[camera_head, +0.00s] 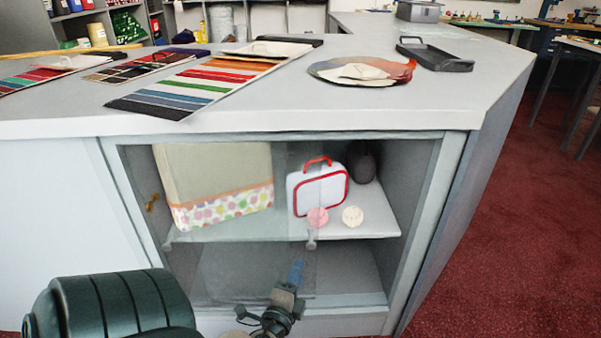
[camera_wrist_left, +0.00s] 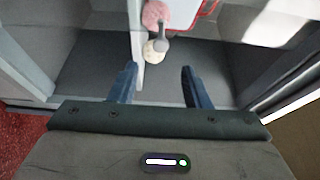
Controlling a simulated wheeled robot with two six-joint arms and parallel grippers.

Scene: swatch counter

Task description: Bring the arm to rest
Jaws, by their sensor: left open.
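My left gripper (camera_head: 296,272) is in front of the open-fronted cabinet, low and near its lower compartment. Its blue fingers are apart with nothing between them, as the left wrist view (camera_wrist_left: 160,86) also shows. A glass door pane (camera_head: 235,255) covers the left part of the cabinet front. A small grey knob (camera_head: 311,243) sits near the pane's right edge, just above the fingers; it also shows in the left wrist view (camera_wrist_left: 163,43), beyond the fingertips. My right gripper is not in view.
On the cabinet's shelf (camera_head: 372,226) are a dotted cream box (camera_head: 215,180), a red-trimmed white case (camera_head: 318,190), a pink round thing (camera_head: 317,217), a cream one (camera_head: 353,216) and a dark object (camera_head: 362,162). Swatch cards and a black tray (camera_head: 436,57) lie on the counter (camera_head: 300,105).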

